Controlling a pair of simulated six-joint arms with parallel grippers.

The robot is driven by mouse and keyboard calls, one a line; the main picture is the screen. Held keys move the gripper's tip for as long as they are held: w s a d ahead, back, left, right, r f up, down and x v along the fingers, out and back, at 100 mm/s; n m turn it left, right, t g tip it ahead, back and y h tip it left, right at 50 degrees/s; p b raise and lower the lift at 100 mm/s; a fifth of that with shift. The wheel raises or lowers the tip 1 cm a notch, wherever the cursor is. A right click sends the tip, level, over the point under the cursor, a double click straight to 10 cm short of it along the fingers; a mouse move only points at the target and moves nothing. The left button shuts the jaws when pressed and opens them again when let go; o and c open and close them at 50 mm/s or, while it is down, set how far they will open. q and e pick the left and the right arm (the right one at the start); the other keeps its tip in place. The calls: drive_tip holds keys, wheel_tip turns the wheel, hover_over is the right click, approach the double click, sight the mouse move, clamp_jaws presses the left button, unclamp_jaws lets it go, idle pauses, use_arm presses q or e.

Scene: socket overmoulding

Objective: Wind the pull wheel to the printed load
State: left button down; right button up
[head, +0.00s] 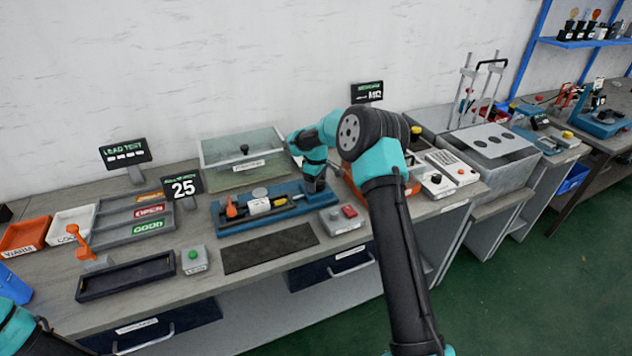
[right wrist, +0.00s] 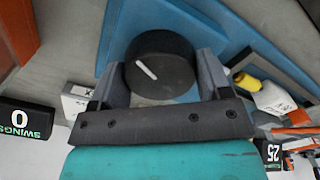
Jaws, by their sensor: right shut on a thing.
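The pull wheel is a black round knob (right wrist: 160,65) with a white line on its face, seen in the right wrist view. My right gripper (right wrist: 162,80) is shut on it, one finger on each side. In the head view this gripper (head: 315,183) reaches down to the right end of the blue pull fixture (head: 235,224), and it hides most of the wheel. A small black display (head: 183,187) behind the fixture reads 25. The fixture carries an orange lever (head: 231,208) and a yellow-and-black part (head: 280,201). My left arm shows only at the lower left corner; its gripper is out of frame.
A grey box with red and green buttons (head: 343,219) stands right of the fixture. A dark mat (head: 268,249) lies in front. A glass-lidded tank (head: 244,160) stands behind. A sorting tray (head: 120,222) and a green-button box (head: 194,261) are to the left.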

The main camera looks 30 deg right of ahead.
drive_tip(key=o, duration=0.9)
drive_tip(key=shift+r, duration=0.1)
wheel_tip(320, 180, up, 17)
drive_tip(key=shift+r, duration=0.15)
idle(0.5)
